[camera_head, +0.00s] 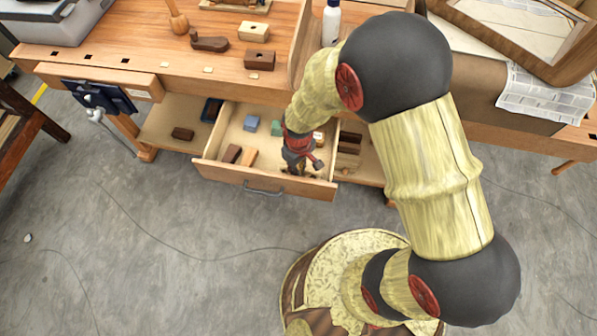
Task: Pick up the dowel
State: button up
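My gripper (303,168) reaches down into the open drawer (215,172) at its right part. Its fingers look spread apart, and I see nothing held between them, though they are small in this view. I cannot single out the dowel for sure. An orange-brown piece (249,157) and a dark brown piece (232,153) lie in the drawer to the left of my gripper. Small dark items lie by the fingertips, too small to name. My arm hides part of the drawer's right side.
A blue-grey block (251,123) and a green block (276,128) lie at the drawer's back. Dark wooden blocks (349,141) sit right of the drawer.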

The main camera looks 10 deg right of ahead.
jog(key=shift+c, duration=0.8)
